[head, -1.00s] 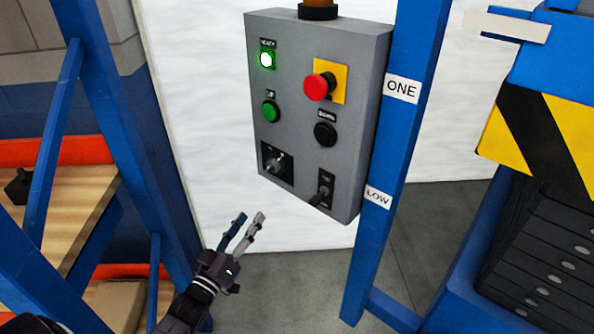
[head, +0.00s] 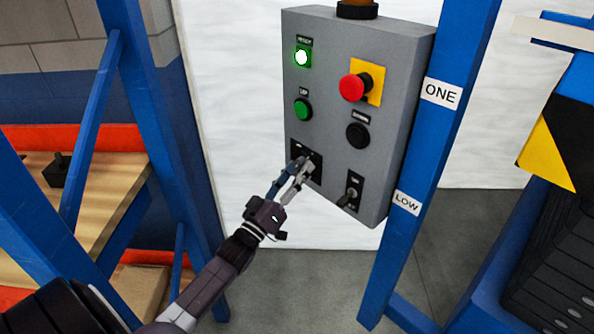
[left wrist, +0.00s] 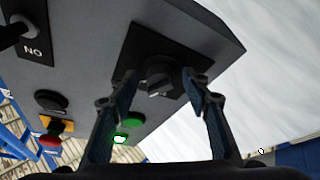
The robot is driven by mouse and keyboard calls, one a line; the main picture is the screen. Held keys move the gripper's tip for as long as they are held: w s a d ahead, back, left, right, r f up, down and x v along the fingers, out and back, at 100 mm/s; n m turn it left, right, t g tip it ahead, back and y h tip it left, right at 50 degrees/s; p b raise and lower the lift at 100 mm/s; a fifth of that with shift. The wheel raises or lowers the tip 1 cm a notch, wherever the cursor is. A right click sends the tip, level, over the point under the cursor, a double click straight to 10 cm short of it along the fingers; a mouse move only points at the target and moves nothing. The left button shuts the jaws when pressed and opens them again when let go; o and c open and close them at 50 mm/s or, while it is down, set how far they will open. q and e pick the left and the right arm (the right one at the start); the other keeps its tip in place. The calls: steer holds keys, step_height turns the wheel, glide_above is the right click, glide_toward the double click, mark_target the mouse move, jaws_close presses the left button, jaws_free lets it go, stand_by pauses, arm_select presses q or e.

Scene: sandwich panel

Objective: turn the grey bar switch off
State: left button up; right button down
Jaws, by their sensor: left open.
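The grey panel box (head: 350,30) hangs on a blue post. The grey bar switch (left wrist: 158,80) is a round knob with a raised bar on a black square plate (head: 317,173), low on the left of the panel face. My left gripper (head: 302,164) is at this switch and partly hides it in the head view. In the left wrist view, the open fingers of the left gripper (left wrist: 162,84) stand on either side of the knob. I cannot tell whether they touch it. My right gripper is not in view.
A lever switch (head: 350,194) sits close on the right. A black button (head: 357,135), red mushroom button (head: 352,87), green button (head: 302,109) and lit green lamp (head: 302,58) are above. Blue posts (head: 430,150) stand on both sides.

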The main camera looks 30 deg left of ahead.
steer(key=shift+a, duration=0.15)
arm_select(q)
steer(key=c, duration=1.2)
steer(key=shift+o, duration=0.2)
steer(key=shift+r+n+y+p, duration=0.2)
steer(key=shift+n+y+p, duration=0.2)
steer(key=shift+n+p, duration=0.4)
steer(key=n+g+y+p, duration=0.1)
steer(key=n+p, duration=0.2)
steer(key=n+g+p, duration=0.1)
steer(key=n+p, duration=0.2)
steer(key=n+y+p, duration=0.1)
steer(key=n+p, duration=0.1)
steer(key=p, duration=0.1)
steer(key=shift+d+r+n+g+y, duration=0.25)
steer(key=shift+r+n+g+y, duration=0.05)
steer(key=shift+r+n+g, duration=0.1)
steer(key=n+p, duration=0.2)
steer(key=shift+n+g+p, duration=0.3)
steer(key=shift+g, duration=0.1)
steer(key=shift+f+n+p, duration=0.15)
steer(key=shift+n+p, duration=0.25)
steer(key=shift+n, duration=0.1)
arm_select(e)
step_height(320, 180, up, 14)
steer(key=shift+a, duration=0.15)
